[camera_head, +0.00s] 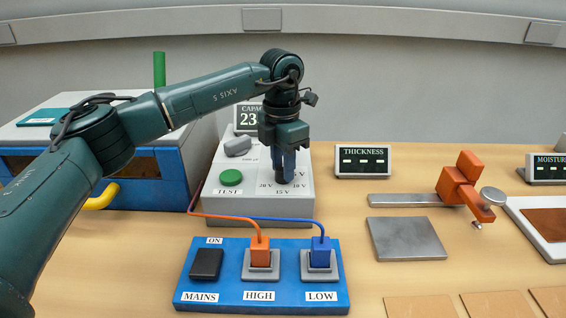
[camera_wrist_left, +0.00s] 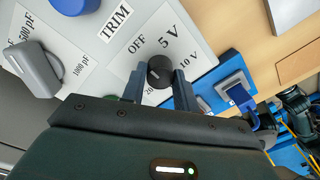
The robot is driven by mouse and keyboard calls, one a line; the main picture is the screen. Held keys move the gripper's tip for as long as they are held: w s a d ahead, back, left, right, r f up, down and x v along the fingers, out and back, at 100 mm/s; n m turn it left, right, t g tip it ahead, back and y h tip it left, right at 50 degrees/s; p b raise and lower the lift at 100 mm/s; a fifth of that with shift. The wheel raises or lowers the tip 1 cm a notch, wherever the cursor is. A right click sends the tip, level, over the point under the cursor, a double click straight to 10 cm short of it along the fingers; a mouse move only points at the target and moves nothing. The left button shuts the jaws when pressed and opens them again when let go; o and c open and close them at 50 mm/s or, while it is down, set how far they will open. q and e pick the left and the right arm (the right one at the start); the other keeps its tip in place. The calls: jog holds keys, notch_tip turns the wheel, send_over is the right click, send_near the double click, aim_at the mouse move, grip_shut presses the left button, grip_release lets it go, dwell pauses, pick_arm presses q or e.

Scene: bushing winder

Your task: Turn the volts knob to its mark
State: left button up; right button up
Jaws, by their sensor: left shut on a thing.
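The black volts knob (camera_wrist_left: 160,72) sits on the light grey panel of the tester (camera_head: 222,205). Labels OFF, 5 V, 10 V and a partly hidden 20 ring it in the left wrist view; 20 V, 15 V and 10 V show in the head view. My left gripper (camera_head: 286,172) points down over the panel, its two fingers shut on the knob from both sides; its fingers also show in the left wrist view (camera_wrist_left: 159,88). I cannot tell which label the knob points at.
The green TEST button (camera_head: 231,177) and a grey selector knob (camera_head: 238,146) are left of my gripper. A blue switch board (camera_head: 214,291) with orange and blue plugs and wires lies in front. A metal plate (camera_head: 406,239) and orange clamp (camera_head: 459,188) are to the right.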

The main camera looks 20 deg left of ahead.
aim_at(281, 167)
dwell(0.4)
pick_arm(q)
jog(key=o, duration=1)
notch_tip(281, 167, up, 13)
jog(key=shift+w+a+r, duration=0.1)
jog(key=shift+a+r, duration=0.05)
